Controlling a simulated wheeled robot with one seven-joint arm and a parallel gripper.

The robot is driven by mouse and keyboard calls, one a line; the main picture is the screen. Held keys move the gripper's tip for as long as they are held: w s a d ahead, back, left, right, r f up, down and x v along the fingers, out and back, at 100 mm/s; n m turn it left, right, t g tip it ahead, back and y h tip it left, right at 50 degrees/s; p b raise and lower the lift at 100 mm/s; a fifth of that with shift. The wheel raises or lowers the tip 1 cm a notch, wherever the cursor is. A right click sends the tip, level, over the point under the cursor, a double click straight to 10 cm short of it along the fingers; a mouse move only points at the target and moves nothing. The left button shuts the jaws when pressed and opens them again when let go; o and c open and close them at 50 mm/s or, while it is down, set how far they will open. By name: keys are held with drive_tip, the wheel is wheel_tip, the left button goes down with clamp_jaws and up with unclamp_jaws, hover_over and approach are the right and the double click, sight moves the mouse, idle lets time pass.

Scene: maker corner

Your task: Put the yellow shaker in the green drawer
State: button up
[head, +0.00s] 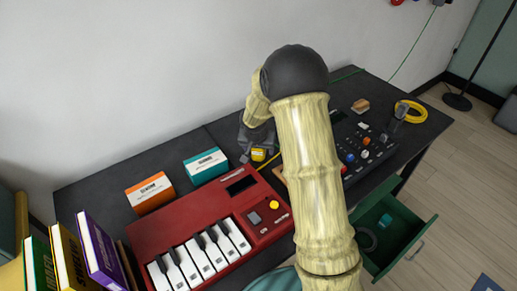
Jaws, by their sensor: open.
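A small yellow item, apparently the yellow shaker (258,155), shows on the dark bench just below my gripper (251,153). My gripper is grey, points down and is open around or beside it; I cannot tell which. My arm hides part of the view to the right of it. The green drawer (423,228) is pulled out below the bench at the lower right. It holds a teal item (385,220) and a dark round item (367,240). My arm covers its left side.
A red keyboard (190,222) fills the front of the bench. Orange (150,193) and teal (206,166) boxes stand behind it. Books (98,250) stand at the left. A control panel (362,147), wooden block (360,106) and yellow cable coil (411,111) lie right of my arm.

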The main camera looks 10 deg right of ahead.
idle(0.3)
drive_tip(key=c, duration=1.2)
wheel_tip(320, 180, up, 10)
drive_tip(key=shift+p, duration=0.85)
